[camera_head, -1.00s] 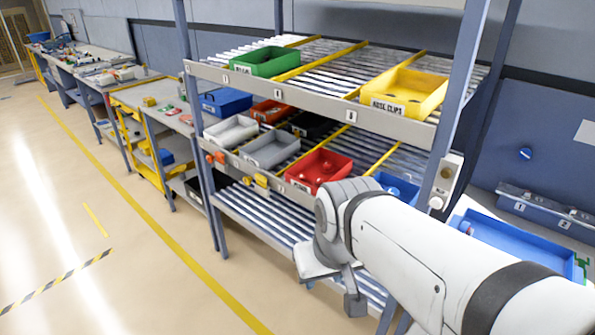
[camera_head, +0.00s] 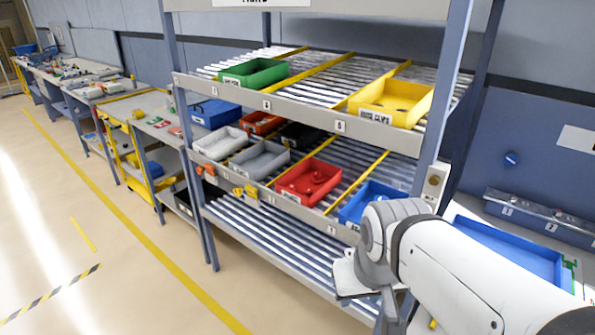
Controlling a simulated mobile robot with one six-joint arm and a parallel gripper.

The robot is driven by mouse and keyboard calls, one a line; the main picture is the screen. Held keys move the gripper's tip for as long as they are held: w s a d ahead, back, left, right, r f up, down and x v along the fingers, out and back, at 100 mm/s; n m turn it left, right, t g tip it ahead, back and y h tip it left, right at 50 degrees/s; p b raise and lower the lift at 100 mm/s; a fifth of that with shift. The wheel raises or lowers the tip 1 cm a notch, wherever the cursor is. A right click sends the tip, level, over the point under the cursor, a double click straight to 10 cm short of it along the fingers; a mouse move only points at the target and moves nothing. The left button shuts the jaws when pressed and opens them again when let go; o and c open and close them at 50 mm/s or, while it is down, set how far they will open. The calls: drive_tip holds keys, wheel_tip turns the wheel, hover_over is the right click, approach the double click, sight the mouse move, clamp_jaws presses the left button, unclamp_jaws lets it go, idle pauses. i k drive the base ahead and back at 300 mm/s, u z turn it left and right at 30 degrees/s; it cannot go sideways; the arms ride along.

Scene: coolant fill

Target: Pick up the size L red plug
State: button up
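A red bin (camera_head: 309,181) stands on the middle level of the rack, with a few small red pieces inside. They may be plugs, but their size and any L mark are too small to read. My gripper (camera_head: 388,308) is at the end of my white arm in the lower right, in front of the rack's lower level and below the bins. Its fingers are mostly hidden or too small to tell whether they are open or shut. I see nothing held in it.
Beside the red bin are a blue bin (camera_head: 371,203) and a grey bin (camera_head: 259,160). A green bin (camera_head: 254,73) and yellow bin (camera_head: 391,102) are on the upper level. A rack post (camera_head: 445,120) stands near my arm. The floor (camera_head: 120,285) at left is clear.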

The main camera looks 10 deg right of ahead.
sight(317, 177)
drive_tip(key=u, duration=0.05)
drive_tip(key=i, duration=1)
drive_tip(key=z, duration=0.05)
